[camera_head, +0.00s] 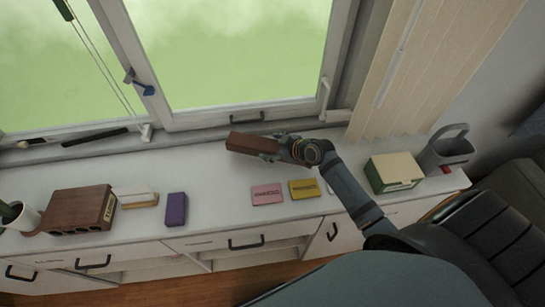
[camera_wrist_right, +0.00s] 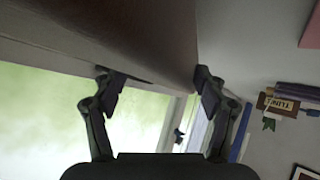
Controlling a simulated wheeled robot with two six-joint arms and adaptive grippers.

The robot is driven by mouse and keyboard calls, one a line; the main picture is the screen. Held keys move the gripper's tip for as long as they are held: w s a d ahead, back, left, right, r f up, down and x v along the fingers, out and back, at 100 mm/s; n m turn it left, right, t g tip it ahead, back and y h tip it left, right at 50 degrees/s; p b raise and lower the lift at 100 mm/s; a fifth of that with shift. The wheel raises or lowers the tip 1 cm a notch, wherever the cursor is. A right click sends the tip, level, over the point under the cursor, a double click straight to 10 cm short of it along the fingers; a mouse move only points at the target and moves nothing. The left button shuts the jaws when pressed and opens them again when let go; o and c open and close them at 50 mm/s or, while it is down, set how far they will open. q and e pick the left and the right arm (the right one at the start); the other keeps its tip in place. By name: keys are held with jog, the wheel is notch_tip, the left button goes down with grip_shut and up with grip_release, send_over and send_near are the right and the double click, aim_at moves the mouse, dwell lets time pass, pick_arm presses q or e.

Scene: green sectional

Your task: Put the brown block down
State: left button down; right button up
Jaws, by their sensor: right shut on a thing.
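The brown block (camera_head: 253,143) is a reddish-brown bar in the head view, at the back of the white counter near the window sill. My right gripper (camera_head: 279,145) is shut on its right end. In the right wrist view the brown block (camera_wrist_right: 150,35) fills the upper middle, between the two fingers of the right gripper (camera_wrist_right: 152,88). The fingers touch its sides. Whether the block rests on the counter or hangs just above it, I cannot tell. My left gripper is not in view.
The white counter (camera_head: 225,178) holds a purple block (camera_head: 176,209), a pink card (camera_head: 267,194), a yellow card (camera_head: 304,189), a dark brown box (camera_head: 80,208), a green-and-cream box (camera_head: 394,172) and a grey container (camera_head: 447,152). The counter around the block's front is clear.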

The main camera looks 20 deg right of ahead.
aim_at(272, 151)
jog(key=f+b, duration=0.2)
jog(key=f, duration=0.1)
jog(key=w+f+b, duration=0.1)
jog(key=b, duration=0.1)
jog(key=shift+d+f, duration=0.2)
jog(key=shift+d, duration=0.05)
jog(key=shift+s+r, duration=0.15)
jog(key=shift+r, duration=0.1)
jog(key=shift+f, duration=0.15)
jog(key=o, duration=1)
